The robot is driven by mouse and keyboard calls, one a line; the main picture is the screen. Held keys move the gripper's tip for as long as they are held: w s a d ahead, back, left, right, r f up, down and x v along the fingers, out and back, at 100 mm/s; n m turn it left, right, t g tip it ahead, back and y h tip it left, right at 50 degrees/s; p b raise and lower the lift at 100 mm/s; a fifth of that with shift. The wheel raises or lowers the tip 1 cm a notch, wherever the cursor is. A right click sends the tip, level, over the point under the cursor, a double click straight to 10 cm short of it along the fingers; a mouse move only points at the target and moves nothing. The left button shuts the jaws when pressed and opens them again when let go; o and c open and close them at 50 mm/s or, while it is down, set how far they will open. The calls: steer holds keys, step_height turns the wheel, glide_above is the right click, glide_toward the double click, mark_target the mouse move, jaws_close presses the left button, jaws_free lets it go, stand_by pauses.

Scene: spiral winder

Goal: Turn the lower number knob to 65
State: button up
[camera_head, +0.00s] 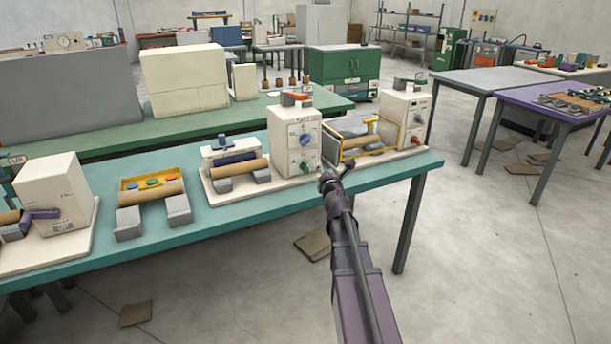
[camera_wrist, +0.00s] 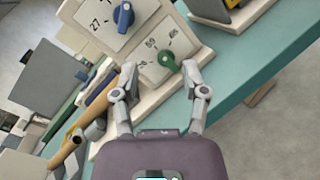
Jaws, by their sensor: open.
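A cream winder box (camera_head: 292,132) stands on the teal bench, with a blue upper knob (camera_head: 305,140) and a green lower knob (camera_head: 304,167) on its front. In the wrist view the blue knob (camera_wrist: 123,17) sits beside a "27" mark. My gripper (camera_wrist: 159,67) is open, with one finger on each side of the green knob. I cannot tell whether a finger touches it. In the head view my gripper (camera_head: 328,177) is at the bench's front edge, right of the box's lower front.
A similar box (camera_head: 405,115) with a yellow frame stands to the right on the teal bench (camera_head: 300,194). A cardboard tube (camera_head: 240,168) on grey blocks lies to the left. The floor in front of the bench is mostly open, with flat cardboard pieces (camera_head: 314,245).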

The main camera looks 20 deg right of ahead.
mark_target(308, 164)
steer(key=f+n+y+b, duration=0.1)
steer(key=n+y, duration=0.1)
steer(key=n, duration=0.1)
steer(key=w+f+n+y+b, duration=0.1)
steer(key=f+n+y, duration=0.1)
steer(key=n, duration=0.2)
steer(key=f+n+y+b, duration=0.1)
steer(key=f+n+y, duration=0.1)
steer(key=n, duration=0.2)
steer(key=shift+w+d+f+t+b, duration=0.15)
steer(key=shift+w+d+t+b, duration=0.1)
steer(key=shift+t+b, duration=0.1)
steer(key=shift+w, duration=0.2)
steer(key=w, duration=1.3)
steer(key=shift+w+a, duration=0.25)
